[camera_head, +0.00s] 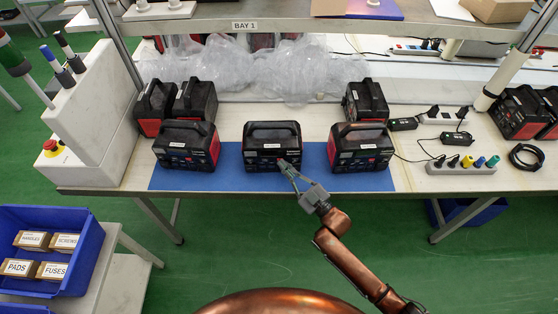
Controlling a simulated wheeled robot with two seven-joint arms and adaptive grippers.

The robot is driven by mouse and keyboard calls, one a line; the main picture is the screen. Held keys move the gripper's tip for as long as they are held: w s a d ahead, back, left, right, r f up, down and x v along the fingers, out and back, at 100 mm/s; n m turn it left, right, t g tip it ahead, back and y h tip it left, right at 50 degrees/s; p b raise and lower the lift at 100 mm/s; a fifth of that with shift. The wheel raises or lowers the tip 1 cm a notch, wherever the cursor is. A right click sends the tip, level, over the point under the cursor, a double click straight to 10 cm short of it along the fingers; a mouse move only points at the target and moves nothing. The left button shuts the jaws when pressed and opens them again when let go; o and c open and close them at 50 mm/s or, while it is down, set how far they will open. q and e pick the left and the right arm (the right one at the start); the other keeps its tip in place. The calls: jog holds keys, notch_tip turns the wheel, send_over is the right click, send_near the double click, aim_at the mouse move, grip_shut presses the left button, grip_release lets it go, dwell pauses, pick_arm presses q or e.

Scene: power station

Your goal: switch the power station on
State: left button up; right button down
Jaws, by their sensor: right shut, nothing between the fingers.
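Several black and red power stations stand on the bench. Three are in the front row on a blue mat (231,181). The middle power station (272,139) stands upright, with its front panel and a white label facing me. My right gripper (282,166) is shut with nothing held. Its tip is at the lower right of that front panel and covers part of it. I cannot tell whether it touches. A small red spot shows just above the fingertips. I cannot tell whether the station is on. My left gripper is not in view.
The left station (186,144) and right station (360,145) flank the middle one. More stand behind. Power strips (461,168) and cables lie at right. Clear plastic wrap (250,68) lies behind. A blue bin (88,252) with boxes stands at lower left, near a red emergency button (50,146).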

pick_arm(q)
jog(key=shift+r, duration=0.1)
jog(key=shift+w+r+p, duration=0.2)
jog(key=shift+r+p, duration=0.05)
jog(key=shift+p, duration=0.1)
pick_arm(e)
jog(key=shift+s, duration=0.55)
jog(key=shift+s+r+p, duration=0.1)
jog(key=shift+s+p, duration=0.3)
jog(key=shift+s, duration=0.1)
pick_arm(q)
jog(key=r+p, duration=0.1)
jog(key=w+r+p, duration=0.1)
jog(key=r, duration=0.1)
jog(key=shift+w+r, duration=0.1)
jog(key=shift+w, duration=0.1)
pick_arm(e)
jog(key=s, duration=0.5)
jog(key=shift+d, duration=0.1)
